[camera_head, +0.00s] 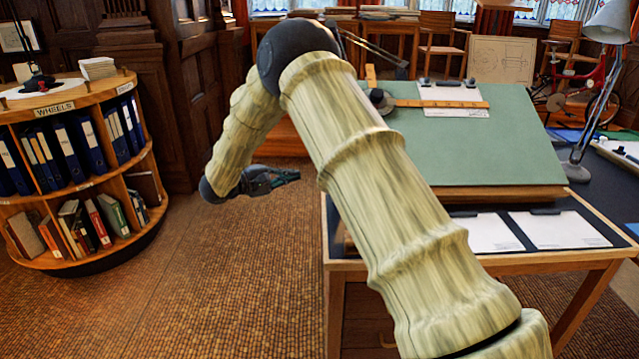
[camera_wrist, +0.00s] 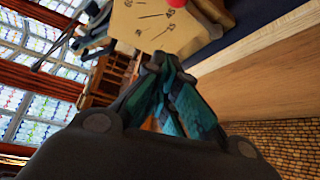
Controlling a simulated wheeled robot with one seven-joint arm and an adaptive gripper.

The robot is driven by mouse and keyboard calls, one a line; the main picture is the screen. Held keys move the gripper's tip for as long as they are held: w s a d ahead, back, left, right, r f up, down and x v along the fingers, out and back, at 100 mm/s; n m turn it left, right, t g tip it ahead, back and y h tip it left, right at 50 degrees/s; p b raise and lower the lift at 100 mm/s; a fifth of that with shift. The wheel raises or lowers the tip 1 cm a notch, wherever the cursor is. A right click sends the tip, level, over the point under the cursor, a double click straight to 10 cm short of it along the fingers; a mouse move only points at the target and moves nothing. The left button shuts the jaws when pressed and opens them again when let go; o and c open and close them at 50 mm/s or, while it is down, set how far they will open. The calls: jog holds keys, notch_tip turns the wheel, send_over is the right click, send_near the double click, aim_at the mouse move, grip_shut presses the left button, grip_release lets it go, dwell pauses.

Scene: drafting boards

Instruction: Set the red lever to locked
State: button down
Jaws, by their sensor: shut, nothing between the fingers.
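In the wrist view, a red knob (camera_wrist: 177,3) shows at the top edge, cut off by the frame. It is probably part of the red lever; the lever's arm is not clear. It lies over a tan plate (camera_wrist: 128,28) with dark angle lines and numerals. My gripper (camera_wrist: 160,62) is shut and empty, its fingertips just below the plate's edge in the picture; I cannot tell the gap in depth. In the head view my gripper (camera_head: 294,176) is left of the desk, pointing right. I cannot make out the red lever there; my arm covers part of the desk.
A desk with a green drafting board (camera_head: 490,145) stands at the right, with a wooden ruler (camera_head: 440,104) and a lamp (camera_head: 590,110). Two white sheets (camera_head: 560,229) lie at its front. A curved bookshelf (camera_head: 75,95) stands at the left. The floor between is clear.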

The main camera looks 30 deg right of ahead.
jog(key=d+f+b, duration=0.1)
jog(key=d, duration=0.9)
jog(key=shift+s+a+r, duration=0.1)
jog(key=shift+s+a, duration=0.1)
jog(key=shift+s, duration=0.35)
jog(key=shift+s+a+r, duration=0.15)
jog(key=shift+s, duration=0.4)
jog(key=shift+s+a+r, duration=0.1)
jog(key=shift+s+a, duration=0.1)
jog(key=shift+s, duration=0.35)
jog(key=shift+s+r, duration=0.1)
jog(key=shift+s, duration=0.05)
